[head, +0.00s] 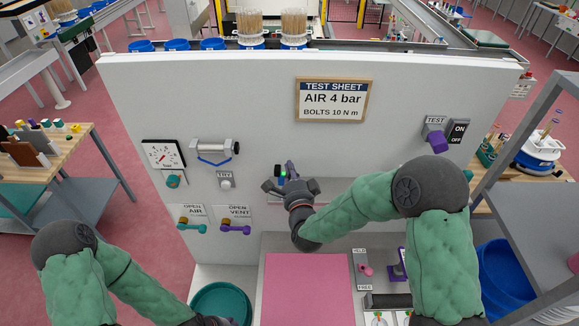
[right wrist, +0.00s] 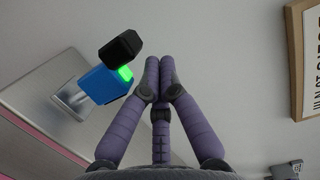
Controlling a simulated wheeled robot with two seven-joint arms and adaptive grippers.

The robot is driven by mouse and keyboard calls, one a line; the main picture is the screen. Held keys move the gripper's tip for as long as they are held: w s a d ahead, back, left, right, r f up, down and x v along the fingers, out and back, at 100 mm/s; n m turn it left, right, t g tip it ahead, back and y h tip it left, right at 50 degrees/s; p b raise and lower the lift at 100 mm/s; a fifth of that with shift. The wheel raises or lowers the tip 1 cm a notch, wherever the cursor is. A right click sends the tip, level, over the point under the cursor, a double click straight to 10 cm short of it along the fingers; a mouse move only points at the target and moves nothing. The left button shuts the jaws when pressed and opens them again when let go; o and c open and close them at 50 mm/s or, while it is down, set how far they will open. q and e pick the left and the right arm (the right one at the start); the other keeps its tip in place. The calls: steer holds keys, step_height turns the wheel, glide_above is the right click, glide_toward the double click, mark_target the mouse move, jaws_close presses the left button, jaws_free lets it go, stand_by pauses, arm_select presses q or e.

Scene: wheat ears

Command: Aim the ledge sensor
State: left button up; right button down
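The ledge sensor (right wrist: 103,82) has a blue body, a black head and a lit green band, and stands on a short metal mount. The mount rises from the grey metal ledge (right wrist: 62,118) on the white panel. In the head view the ledge (head: 325,188) runs right from the sensor, which is partly hidden by my right gripper (head: 290,170). In the right wrist view my right gripper (right wrist: 159,62) has its purple fingers together with nothing between them. The sensor is just left of the fingertips; contact cannot be told. My left gripper (head: 212,321) is mostly cut off at the bottom edge.
Below are a pink mat (head: 306,285) and a teal bowl (head: 221,300). A grey shelf frame (head: 535,150) stands at right.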

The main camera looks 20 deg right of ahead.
steer(key=shift+a, duration=0.1)
stand_by(0.3)
steer(key=shift+w+a+f+b, duration=0.1)
steer(key=shift+a+f+b, duration=0.05)
steer(key=shift+b, duration=0.65)
steer(key=shift+a+b, duration=0.2)
steer(key=shift+b, duration=0.3)
steer(key=shift+w, duration=0.1)
